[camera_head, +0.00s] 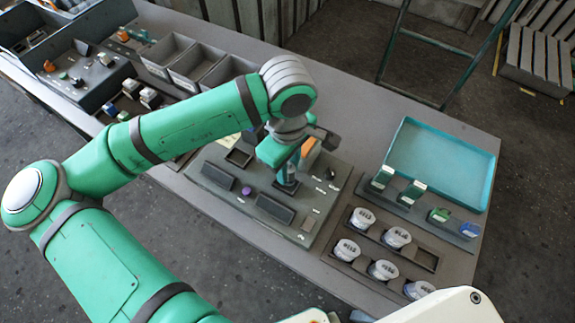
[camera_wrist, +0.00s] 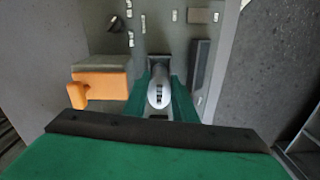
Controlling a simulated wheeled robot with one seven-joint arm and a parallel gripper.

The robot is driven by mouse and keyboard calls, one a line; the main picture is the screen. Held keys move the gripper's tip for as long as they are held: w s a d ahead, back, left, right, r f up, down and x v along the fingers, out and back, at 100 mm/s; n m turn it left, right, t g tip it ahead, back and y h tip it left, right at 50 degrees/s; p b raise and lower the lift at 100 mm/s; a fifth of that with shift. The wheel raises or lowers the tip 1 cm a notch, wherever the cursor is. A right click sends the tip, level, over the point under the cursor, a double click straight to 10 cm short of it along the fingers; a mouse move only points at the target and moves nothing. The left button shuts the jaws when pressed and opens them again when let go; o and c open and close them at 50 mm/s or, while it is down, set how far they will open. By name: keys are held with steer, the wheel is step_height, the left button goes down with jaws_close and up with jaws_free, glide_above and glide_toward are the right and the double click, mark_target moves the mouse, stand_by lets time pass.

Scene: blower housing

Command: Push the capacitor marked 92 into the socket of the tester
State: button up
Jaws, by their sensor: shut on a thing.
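My gripper (camera_head: 288,172) points down over the grey tester panel (camera_head: 332,205) in the head view. In the wrist view its green fingers (camera_wrist: 160,95) are shut on a pale grey capacitor (camera_wrist: 158,84). Dark marks show on the capacitor's top, too small to read. The capacitor stands roughly upright between the fingers. A dark socket-like part shows around its lower end, but I cannot tell how deep it sits. Several white-topped capacitors (camera_head: 363,217) stand in a dark rack (camera_head: 342,264) to the right of the tester.
The rack has an empty place (camera_head: 425,260). An orange block (camera_wrist: 100,85) stands close beside the gripper. A teal tray (camera_head: 440,160) lies empty at the right. Small coloured parts (camera_head: 439,215) stand before it. Grey bins (camera_head: 190,66) stand at the back.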

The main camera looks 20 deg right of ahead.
steer(key=shift+s+d+f, duration=0.1)
steer(key=shift+s+f, duration=0.05)
steer(key=shift+f, duration=0.35)
stand_by(0.8)
steer(key=shift+f, duration=0.95)
stand_by(0.8)
steer(key=o, duration=0.9)
steer(key=shift+o, duration=0.2)
step_height(320, 180, up, 11)
steer(key=shift+f, duration=0.1)
